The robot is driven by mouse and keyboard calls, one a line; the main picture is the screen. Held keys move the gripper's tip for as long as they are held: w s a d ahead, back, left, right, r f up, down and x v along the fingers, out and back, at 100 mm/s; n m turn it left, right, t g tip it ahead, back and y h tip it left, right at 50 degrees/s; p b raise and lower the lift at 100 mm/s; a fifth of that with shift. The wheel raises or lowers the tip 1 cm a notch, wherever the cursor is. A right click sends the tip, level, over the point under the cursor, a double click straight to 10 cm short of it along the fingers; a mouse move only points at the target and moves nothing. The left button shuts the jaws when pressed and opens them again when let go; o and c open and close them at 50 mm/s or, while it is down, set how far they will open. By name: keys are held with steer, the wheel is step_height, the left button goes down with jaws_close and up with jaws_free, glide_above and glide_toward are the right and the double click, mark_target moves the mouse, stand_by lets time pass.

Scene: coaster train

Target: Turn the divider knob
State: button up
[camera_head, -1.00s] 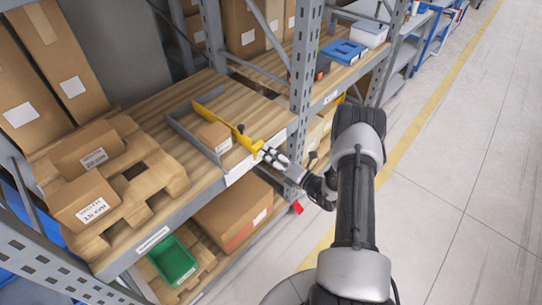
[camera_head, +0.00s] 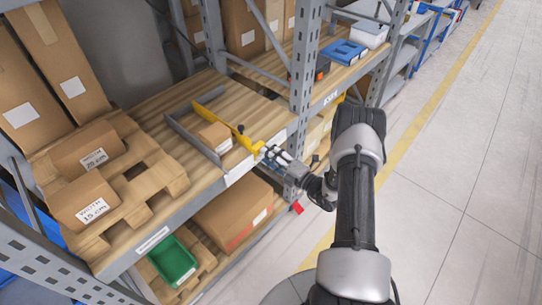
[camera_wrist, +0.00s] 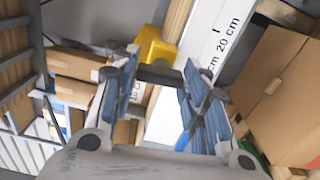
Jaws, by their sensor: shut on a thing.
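The yellow divider (camera_head: 224,116) stands on the wooden shelf, between grey rails, with its front end at the shelf's front edge. Its yellow end block shows in the wrist view (camera_wrist: 152,46). My gripper (camera_head: 266,153) is at this front end, in front of the shelf edge. In the wrist view its two blue-padded fingers (camera_wrist: 160,84) stand on either side of a dark bar-shaped knob (camera_wrist: 160,75), shut on it. The knob is right in front of the yellow block. In the head view the fingers hide most of the knob.
A small carton (camera_head: 214,136) sits beside the divider. Cartons (camera_head: 88,198) labelled with widths stand on a pallet at left. A rack upright (camera_head: 302,85) stands close to my arm. A green bin (camera_head: 173,262) is below. The floor at right is clear.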

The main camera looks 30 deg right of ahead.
steer(key=o, duration=1)
steer(key=shift+o, duration=0.2)
steer(key=v, duration=1.2)
